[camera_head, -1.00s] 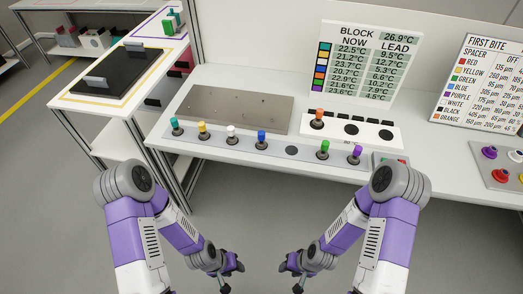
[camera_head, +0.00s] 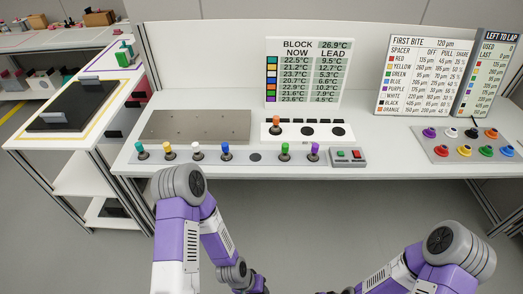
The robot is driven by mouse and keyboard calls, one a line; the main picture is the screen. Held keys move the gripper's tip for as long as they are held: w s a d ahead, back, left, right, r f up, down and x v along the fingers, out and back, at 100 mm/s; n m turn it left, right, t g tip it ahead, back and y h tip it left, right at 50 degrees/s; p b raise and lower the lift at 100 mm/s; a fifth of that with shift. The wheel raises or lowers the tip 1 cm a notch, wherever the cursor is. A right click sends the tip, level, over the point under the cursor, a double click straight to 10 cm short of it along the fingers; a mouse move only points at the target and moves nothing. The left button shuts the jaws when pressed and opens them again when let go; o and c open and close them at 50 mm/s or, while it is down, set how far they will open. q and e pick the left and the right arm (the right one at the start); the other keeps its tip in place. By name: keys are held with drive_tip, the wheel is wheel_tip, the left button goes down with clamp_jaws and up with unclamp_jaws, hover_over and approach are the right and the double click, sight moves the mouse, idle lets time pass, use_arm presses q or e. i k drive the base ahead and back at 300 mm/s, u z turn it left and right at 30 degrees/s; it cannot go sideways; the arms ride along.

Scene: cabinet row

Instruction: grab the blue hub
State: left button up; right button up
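The blue hub (camera_head: 225,147) is a small upright piece with a blue top on a silver base. It stands on the pale strip along the front of the bench, between a white-topped one and a dark empty round spot. My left gripper (camera_head: 257,288) is at the bottom edge of the view, mostly cut off, below and in front of the bench, well apart from the hub. Whether its fingers are open does not show. My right arm comes in at the bottom right, and its gripper is below the picture.
Teal (camera_head: 143,150), yellow (camera_head: 169,150), white (camera_head: 197,150), green (camera_head: 285,150) and purple (camera_head: 315,150) hubs share the strip. Behind are a bare metal plate (camera_head: 195,127) and a white block with an orange-topped piece (camera_head: 277,124). A button box (camera_head: 348,157) and a spacer tray (camera_head: 420,146) stand right.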

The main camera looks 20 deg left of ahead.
sight(227, 156)
drive_tip(key=z, duration=0.05)
drive_tip(key=i, duration=0.75)
drive_tip(key=u, duration=1.7)
